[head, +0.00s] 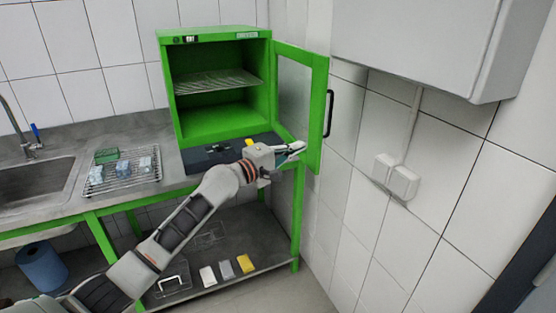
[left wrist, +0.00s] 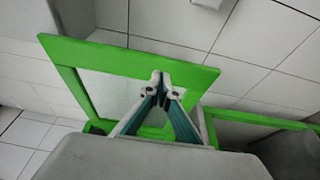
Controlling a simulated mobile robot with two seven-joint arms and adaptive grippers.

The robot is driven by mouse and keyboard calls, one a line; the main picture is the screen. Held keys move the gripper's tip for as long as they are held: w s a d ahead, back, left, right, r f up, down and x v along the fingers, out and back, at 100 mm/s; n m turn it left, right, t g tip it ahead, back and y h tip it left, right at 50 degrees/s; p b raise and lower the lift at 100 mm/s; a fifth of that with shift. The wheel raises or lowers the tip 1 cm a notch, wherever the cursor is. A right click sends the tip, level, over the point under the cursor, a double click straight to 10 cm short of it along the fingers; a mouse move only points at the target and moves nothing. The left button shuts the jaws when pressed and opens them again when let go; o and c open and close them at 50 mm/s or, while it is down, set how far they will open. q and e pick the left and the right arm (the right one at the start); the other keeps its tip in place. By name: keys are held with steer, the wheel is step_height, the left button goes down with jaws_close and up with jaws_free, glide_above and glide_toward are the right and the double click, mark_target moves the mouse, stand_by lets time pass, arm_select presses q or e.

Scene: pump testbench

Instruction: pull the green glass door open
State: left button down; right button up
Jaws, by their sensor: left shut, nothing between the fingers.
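The green glass door (head: 316,112) of the green cabinet (head: 222,122) stands swung wide open to the right in the head view. Its black handle (head: 329,113) is on the door's right edge. My left gripper (head: 300,147) is shut and empty near the lower inner side of the door. In the left wrist view the closed fingertips (left wrist: 160,80) appear in front of the door's glass and green frame (left wrist: 130,55). I cannot tell whether they touch the door. My right gripper is not in view.
The cabinet is empty except for a wire shelf (head: 215,82). A wire rack with small blocks (head: 123,175) and a sink (head: 35,183) are on the counter. A white wall box (head: 420,40) hangs at the upper right. A lower shelf holds several small items (head: 226,270).

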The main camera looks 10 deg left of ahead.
arm_select(q)
steer(key=s+a+p, duration=0.2)
steer(key=s, duration=0.6)
steer(key=s+a+f+m+y, duration=0.35)
steer(key=s+f, duration=0.45)
steer(key=f, duration=0.5)
steer(key=s+a+f+m+y, duration=0.25)
steer(key=s+a+f, duration=0.4)
steer(key=f, duration=0.65)
steer(key=s+a+f+m+g+y, duration=0.1)
steer(key=s+a+f+m+y, duration=0.1)
steer(key=s+f, duration=0.5)
steer(key=s+a+f+m+g+y, duration=0.2)
steer(key=s+a+f+m, duration=0.3)
steer(key=s, duration=1)
steer(key=shift+s+a+f+m, duration=0.15)
steer(key=shift+a+f+m, duration=0.2)
steer(key=shift+f, duration=0.5)
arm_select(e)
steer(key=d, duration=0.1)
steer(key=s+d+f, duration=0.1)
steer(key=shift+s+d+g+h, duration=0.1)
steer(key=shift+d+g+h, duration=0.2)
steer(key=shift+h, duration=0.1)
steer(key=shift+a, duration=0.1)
